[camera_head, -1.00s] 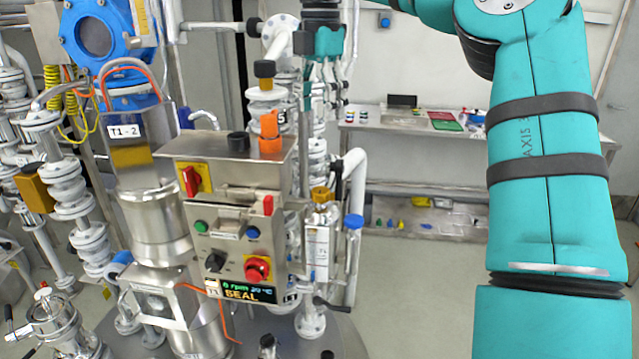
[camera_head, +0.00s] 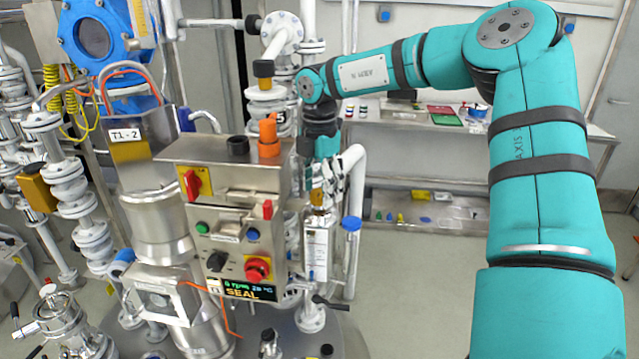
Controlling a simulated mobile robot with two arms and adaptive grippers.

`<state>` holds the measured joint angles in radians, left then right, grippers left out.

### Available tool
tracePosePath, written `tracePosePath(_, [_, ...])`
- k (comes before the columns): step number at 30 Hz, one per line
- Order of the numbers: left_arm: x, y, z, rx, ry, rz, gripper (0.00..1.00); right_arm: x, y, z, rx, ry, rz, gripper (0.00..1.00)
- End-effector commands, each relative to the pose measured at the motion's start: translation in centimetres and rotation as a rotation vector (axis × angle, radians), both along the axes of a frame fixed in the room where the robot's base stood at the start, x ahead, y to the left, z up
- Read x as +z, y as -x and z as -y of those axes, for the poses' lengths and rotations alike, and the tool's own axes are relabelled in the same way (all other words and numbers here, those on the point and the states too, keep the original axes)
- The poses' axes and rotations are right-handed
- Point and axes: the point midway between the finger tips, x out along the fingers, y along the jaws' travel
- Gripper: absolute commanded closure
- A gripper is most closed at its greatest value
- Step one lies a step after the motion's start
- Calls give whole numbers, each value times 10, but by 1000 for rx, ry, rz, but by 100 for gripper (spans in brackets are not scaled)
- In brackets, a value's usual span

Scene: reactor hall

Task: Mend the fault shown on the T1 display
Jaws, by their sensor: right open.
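The T1 display (camera_head: 249,290) on the front of the control box shows "0 rpm 20 °C" and "SEAL" in large letters. To the right of the box stands a narrow white and metal vessel (camera_head: 317,250) with an amber cap (camera_head: 317,197) on top. My right gripper (camera_head: 328,188) points down at this cap, open, its fingers close around or just beside it; I cannot tell whether they touch. The gripper partly hides the cap. A blue-handled valve (camera_head: 351,223) is just right of the vessel. My left gripper is not in view.
White pipes (camera_head: 353,175) stand close to the right gripper. A bench (camera_head: 385,127) with small items is behind; the floor before it is clear.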

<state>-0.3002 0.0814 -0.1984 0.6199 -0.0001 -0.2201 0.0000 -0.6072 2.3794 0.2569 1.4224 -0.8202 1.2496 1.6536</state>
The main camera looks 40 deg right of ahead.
Motion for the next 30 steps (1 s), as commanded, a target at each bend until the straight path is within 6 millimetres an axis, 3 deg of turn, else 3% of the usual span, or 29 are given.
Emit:
tracePosePath(10, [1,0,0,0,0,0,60,-5,0,0,0,-1,0,41])
tracePosePath(23, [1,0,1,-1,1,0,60,-4,0,0,0,-1,0,96])
tracePosePath(30, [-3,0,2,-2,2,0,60,-5,0,0,20,0,1,96])
